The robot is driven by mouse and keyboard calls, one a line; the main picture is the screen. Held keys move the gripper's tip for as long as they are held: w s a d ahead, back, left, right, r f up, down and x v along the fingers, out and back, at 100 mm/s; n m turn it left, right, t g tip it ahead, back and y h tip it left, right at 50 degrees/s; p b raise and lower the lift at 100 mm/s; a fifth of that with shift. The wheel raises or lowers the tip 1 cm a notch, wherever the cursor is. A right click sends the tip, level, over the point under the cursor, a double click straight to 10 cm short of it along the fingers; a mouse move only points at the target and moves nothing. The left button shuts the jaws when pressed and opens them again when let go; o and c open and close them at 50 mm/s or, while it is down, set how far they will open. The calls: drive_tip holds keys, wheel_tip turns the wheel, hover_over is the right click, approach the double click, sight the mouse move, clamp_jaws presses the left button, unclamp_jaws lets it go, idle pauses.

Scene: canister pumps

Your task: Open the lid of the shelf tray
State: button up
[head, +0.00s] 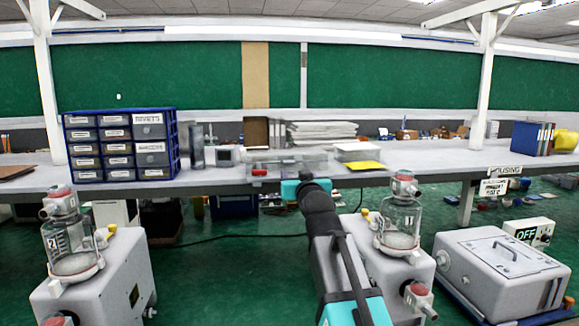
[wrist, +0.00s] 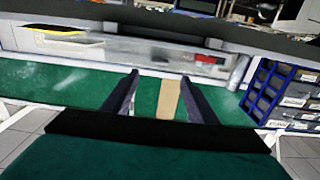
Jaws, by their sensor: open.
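A clear, see-through tray (head: 285,166) sits on the bench shelf near its front edge, in the middle of the head view. A small red thing (head: 259,172) shows at its left end. The tray also shows in the wrist view, which is upside down, as a long pale box (wrist: 150,50) with the red thing (wrist: 207,60). I cannot clearly make out the lid's edge or its position. My gripper (wrist: 159,77) is open, its two fingers apart and pointing toward the tray, with nothing between them. In the head view my arm hides the fingers.
A blue drawer cabinet (head: 122,145) stands left on the bench. A yellow sheet (head: 366,165) and a white box (head: 358,151) lie right of the tray. Canister pumps (head: 95,280) stand on both sides in front, with a grey lidded case (head: 500,265) at right.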

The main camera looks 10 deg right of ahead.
sight(289, 163)
drive_tip(key=shift+w+p, duration=1.2)
drive_tip(key=shift+w, duration=4.95)
clamp_jaws()
drive_tip(key=shift+r, duration=0.15)
